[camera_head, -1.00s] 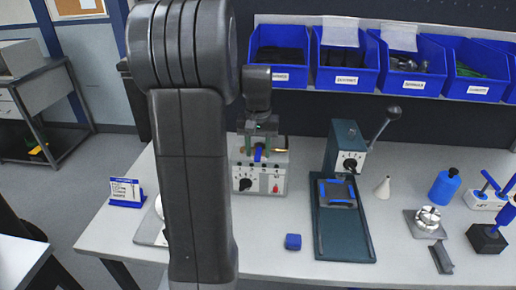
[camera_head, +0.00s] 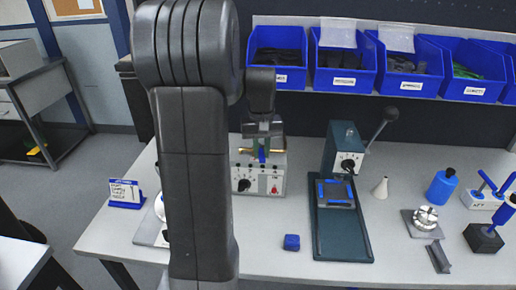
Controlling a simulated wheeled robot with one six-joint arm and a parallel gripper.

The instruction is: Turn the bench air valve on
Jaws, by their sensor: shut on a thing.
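The bench air valve sits on top of a light grey control box (camera_head: 270,180) at the back of the bench. Brass pipe (camera_head: 279,151) shows beside its small blue lever (camera_head: 262,157). My gripper (camera_head: 262,148) points down from above and is shut on the blue lever. The fingers hide the lever's upper part, and its exact angle to the pipe is hard to tell. The box front carries a black dial (camera_head: 243,185) and a red knob (camera_head: 274,190).
My own arm hides the bench left of the box. A dark green press (camera_head: 343,225) with a lever stands to the right. Blue bins (camera_head: 345,70) hang behind. The bench front between block and press is mostly clear.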

